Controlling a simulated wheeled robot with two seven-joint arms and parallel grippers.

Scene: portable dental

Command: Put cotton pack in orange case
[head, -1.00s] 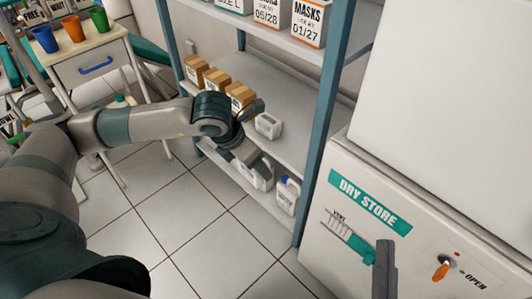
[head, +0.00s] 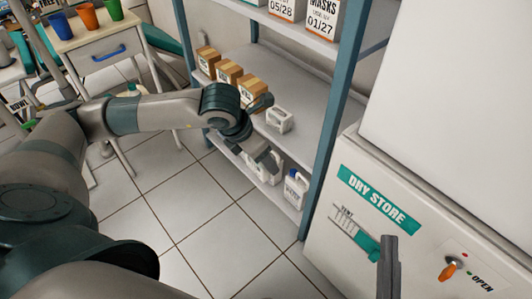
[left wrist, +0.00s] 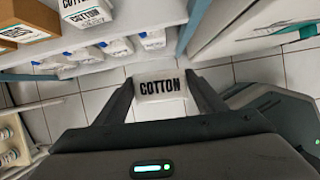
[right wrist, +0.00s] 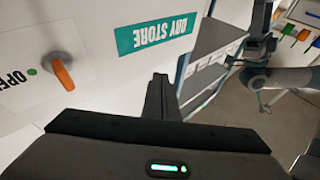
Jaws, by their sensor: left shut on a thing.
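My left gripper (left wrist: 160,100) is shut on a white cotton pack (left wrist: 160,86) with the word COTTON on it, held between its two fingers. In the head view my left gripper (head: 273,158) is in front of the shelf unit, and I cannot clearly make out the held pack there. Another white cotton pack (head: 279,119) stands on the middle shelf; it also shows in the left wrist view (left wrist: 84,14). My right gripper (right wrist: 160,97) is shut and empty in front of the dry store cabinet; it also shows in the head view (head: 388,265). I see no orange case.
The shelf unit (head: 335,110) holds cardboard boxes (head: 229,72) and, lower down, white jugs (head: 296,188). The dry store cabinet (head: 350,240) with an orange handle (head: 448,271) stands at right. A drawer cart (head: 98,62) with coloured cups is at back left. Tiled floor (head: 185,213) is clear.

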